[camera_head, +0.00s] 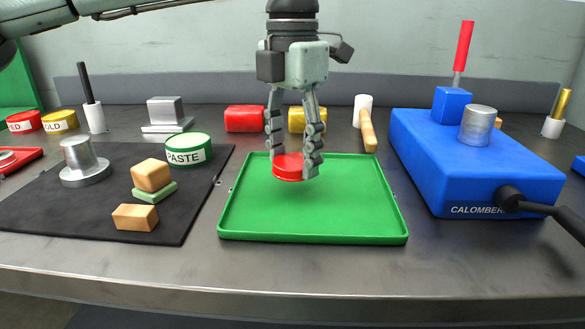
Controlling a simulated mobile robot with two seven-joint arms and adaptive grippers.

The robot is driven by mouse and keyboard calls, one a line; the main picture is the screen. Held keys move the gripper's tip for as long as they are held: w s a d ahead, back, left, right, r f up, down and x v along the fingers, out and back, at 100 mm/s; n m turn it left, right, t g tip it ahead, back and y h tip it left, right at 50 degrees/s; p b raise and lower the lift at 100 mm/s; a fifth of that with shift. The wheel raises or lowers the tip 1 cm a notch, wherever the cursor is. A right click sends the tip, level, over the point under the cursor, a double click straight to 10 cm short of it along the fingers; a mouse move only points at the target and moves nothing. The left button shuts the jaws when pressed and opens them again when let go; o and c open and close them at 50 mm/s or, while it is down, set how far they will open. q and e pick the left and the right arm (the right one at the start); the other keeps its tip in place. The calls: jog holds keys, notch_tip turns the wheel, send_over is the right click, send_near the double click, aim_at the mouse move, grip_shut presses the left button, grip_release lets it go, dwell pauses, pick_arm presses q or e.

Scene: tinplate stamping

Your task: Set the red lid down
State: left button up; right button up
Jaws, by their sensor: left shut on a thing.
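My left gripper (294,143) points down near the middle of the head view, over the back part of a green tray (240,222). Its fingers are shut on a round red lid (288,167), gripping it by its sides. The lid looks level. I cannot tell whether it touches the tray floor or hangs a little above it. The rest of the tray is empty. My right gripper is not in view.
Left of the tray, a black mat (60,213) holds a green PASTE tin (188,149), a metal stamp (83,161) and wooden blocks (151,175). A blue machine (470,165) stands right. A mallet (368,130), a red block (244,119) and a yellow block (306,119) lie behind.

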aim_at(292, 160)
pick_arm(q)
jog(key=shift+f, duration=1.55)
jog(key=shift+f, duration=0.1)
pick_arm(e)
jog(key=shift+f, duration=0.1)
pick_arm(q)
jog(key=shift+f, duration=0.1)
jog(key=o, duration=0.9)
jog(key=shift+o, duration=0.2)
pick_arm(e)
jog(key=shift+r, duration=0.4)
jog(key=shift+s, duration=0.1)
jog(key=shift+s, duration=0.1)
